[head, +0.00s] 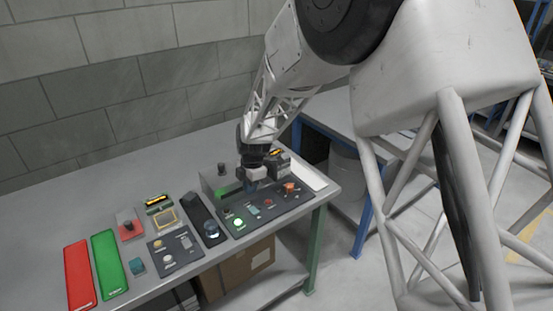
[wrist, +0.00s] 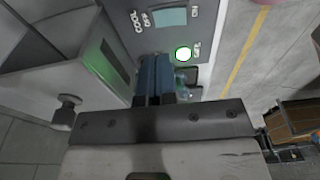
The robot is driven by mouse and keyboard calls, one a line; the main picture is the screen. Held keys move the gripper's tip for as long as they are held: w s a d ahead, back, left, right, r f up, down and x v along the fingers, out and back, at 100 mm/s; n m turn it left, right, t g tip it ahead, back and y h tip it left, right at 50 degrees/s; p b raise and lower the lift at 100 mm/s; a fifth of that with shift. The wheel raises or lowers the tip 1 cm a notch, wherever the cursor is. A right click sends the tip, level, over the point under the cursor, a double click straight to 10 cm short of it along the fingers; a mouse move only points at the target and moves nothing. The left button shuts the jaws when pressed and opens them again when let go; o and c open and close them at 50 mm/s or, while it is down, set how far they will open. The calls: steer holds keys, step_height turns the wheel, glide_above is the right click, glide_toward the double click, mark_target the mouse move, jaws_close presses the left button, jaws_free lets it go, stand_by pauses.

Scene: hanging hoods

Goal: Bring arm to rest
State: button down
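My gripper (head: 250,186) is over the right part of the table, low above a dark control panel (head: 268,207). In the wrist view my two blue-grey fingers (wrist: 154,78) are side by side with almost no gap, and I see nothing between them. A panel with a small screen and a lit green button (wrist: 183,54) is just beyond the fingertips. The green button also shows in the head view (head: 238,222). I cannot tell whether the fingertips touch the panel.
The grey table (head: 60,210) also holds a red tray (head: 79,274), a green tray (head: 109,264), a panel with knobs (head: 175,251) and several small devices. A block wall (head: 120,80) stands behind. A cardboard box (head: 240,268) is below. A blue-framed table (head: 330,122) is at the right.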

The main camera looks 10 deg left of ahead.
steer(key=s+d+r+m+t, duration=0.1)
steer(key=s+d+r+m, duration=0.5)
steer(key=d+r, duration=0.4)
steer(key=s+d+r+m+t, duration=0.1)
steer(key=s+d+r+m, duration=0.6)
steer(key=d, duration=0.6)
steer(key=s+d+r+m, duration=0.2)
steer(key=s+d+m, duration=0.5)
steer(key=s, duration=0.4)
steer(key=s+d+r+m+t+h, duration=0.1)
steer(key=s+d+r+m, duration=0.2)
steer(key=s+d+m, duration=0.4)
steer(key=shift+s+d+r+t, duration=0.25)
steer(key=shift+s+d, duration=0.75)
steer(key=shift+s, duration=1.3)
